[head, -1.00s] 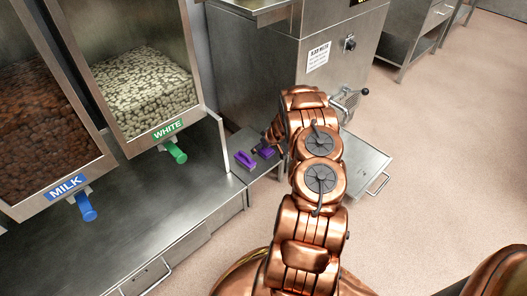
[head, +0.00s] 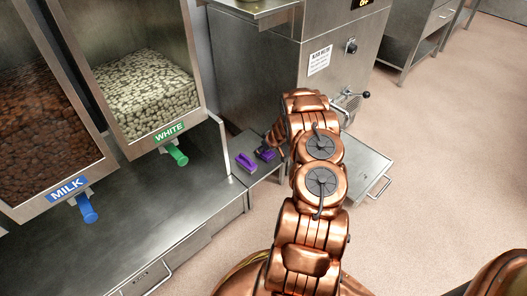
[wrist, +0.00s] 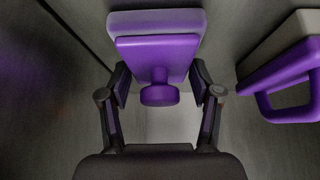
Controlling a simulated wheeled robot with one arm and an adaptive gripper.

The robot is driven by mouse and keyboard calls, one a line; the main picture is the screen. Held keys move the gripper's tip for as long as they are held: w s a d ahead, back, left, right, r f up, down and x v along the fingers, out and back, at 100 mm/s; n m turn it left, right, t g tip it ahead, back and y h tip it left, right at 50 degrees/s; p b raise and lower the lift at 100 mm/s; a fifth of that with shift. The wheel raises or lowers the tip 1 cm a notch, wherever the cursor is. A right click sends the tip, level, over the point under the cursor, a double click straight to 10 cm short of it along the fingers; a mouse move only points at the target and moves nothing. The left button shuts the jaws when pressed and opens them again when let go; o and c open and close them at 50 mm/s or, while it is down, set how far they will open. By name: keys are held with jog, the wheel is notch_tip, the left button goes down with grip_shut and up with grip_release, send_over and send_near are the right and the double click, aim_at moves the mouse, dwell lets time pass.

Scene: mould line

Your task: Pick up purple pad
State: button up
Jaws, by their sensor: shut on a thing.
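The purple pad (wrist: 158,48) has a flat purple block with a round knob and a paler layer behind it. My gripper (wrist: 160,78) is shut on it, with one finger on each side near the knob. In the head view the pad (head: 266,154) shows at the end of my arm, on or just above the narrow steel surface; I cannot tell if it touches. My gripper (head: 272,146) is partly hidden there by my arm.
A second purple piece with a loop handle (head: 245,161) lies just left of the pad; in the wrist view it (wrist: 290,78) has a pale block. The MILK and WHITE bins with a blue tap (head: 86,207) and green tap (head: 177,154) stand left. A steel machine (head: 265,85) rises behind.

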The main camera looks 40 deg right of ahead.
notch_tip(320, 180, up, 4)
jog(key=shift+f+p, duration=0.1)
jog(key=shift+p, duration=0.95)
jog(key=shift+s+a+f, duration=0.1)
jog(key=shift+s+a, duration=0.1)
jog(key=shift+s, duration=0.05)
jog(key=s+a, duration=0.3)
jog(key=s, duration=0.3)
jog(key=s+a+r, duration=0.1)
jog(key=s+a, duration=0.3)
jog(key=s, duration=0.3)
jog(key=shift+s+a+r+b, duration=0.15)
jog(key=shift+s+a+b, duration=0.05)
jog(key=shift+a+b, duration=0.15)
